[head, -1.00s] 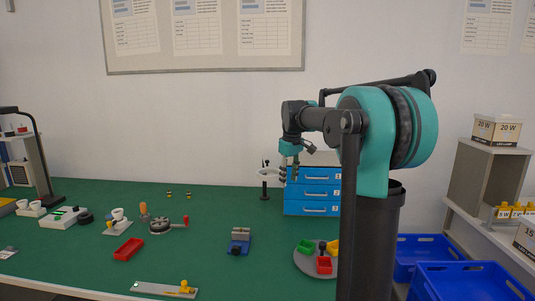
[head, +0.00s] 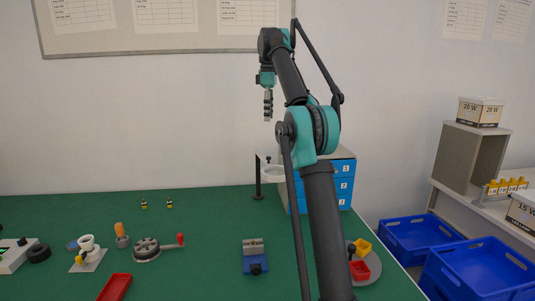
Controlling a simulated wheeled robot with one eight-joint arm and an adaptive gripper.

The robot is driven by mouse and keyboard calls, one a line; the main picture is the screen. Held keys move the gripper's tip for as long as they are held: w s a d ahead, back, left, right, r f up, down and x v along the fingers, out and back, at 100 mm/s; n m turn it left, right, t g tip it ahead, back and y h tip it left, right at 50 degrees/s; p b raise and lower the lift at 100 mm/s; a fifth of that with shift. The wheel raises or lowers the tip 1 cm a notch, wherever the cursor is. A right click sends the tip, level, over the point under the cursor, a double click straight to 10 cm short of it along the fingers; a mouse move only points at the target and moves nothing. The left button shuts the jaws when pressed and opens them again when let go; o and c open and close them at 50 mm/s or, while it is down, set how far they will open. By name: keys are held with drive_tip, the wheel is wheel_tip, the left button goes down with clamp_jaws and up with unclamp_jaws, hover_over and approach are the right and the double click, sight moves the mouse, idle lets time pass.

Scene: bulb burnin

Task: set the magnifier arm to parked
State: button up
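The magnifier stands at the back edge of the green bench in the head view, left of the blue drawer unit (head: 345,185). It has a dark upright post (head: 258,180) and a pale round lens head (head: 272,173) at its right, partly overlapping the drawers. My gripper (head: 268,118) hangs pointing down above the magnifier, apart from it. Its fingers are too small to show whether they are open or shut. My arm hides part of the drawer unit.
A small blue vise (head: 254,262), a hand-crank device (head: 147,248) and a red tray (head: 115,288) are on the bench (head: 200,225). A round tray (head: 372,275) with coloured bins lies right of my arm. Blue crates (head: 420,240) stand at the right.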

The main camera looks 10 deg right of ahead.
wheel_tip(320, 180, down, 17)
drive_tip(key=shift+r, duration=0.15)
idle(0.5)
clamp_jaws()
idle(0.4)
